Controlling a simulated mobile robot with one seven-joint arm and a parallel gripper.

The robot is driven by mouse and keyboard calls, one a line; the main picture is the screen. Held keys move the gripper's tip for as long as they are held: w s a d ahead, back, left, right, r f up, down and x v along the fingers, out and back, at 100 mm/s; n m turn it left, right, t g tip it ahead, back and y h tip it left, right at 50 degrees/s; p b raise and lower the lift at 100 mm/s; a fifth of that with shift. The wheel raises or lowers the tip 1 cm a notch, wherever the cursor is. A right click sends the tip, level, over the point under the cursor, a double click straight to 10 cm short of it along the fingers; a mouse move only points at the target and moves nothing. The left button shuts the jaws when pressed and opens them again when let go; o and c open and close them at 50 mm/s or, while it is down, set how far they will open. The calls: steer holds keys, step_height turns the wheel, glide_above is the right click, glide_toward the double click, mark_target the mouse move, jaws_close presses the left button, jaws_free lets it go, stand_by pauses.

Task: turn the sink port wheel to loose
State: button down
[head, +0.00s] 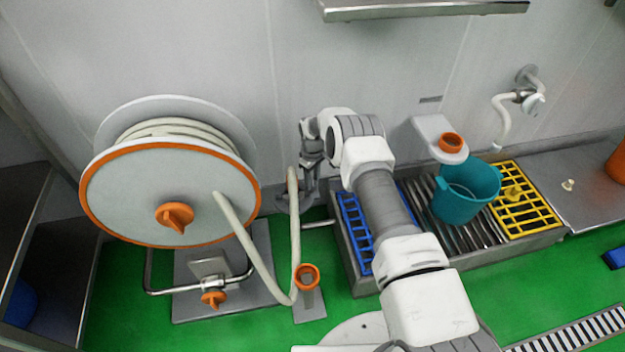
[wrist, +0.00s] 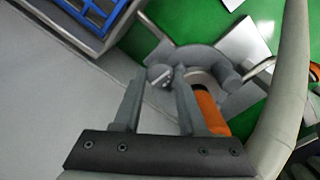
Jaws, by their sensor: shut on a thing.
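The sink port wheel (wrist: 226,70) is grey with rounded lobes and shows in the wrist view beyond my fingers, with an orange cylinder (wrist: 208,112) beside my right finger. My gripper (wrist: 165,76) is shut on the wheel, with one lobe between its fingertips. In the head view my gripper (head: 310,192) points down between the hose reel (head: 140,200) and the left end of the sink (head: 360,282). There my gripper and the pale hose partly hide the wheel (head: 284,201). The wheel's turn position cannot be read.
A pale hose (head: 294,235) hangs close beside my gripper, its lower end near an orange ring holder (head: 307,276). The sink holds a blue rack (head: 353,232), a teal bucket (head: 462,197) and a yellow rack (head: 530,212). Green floor is clear in front.

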steer(key=n, duration=0.4)
steer(key=shift+s+n, duration=0.1)
steer(key=shift+n, duration=1.6)
steer(key=shift+c, duration=2.3)
jaws_free()
step_height(320, 180, up, 17)
steer(key=p, duration=0.5)
steer(key=shift+r+p, duration=0.2)
steer(key=shift+p, duration=0.15)
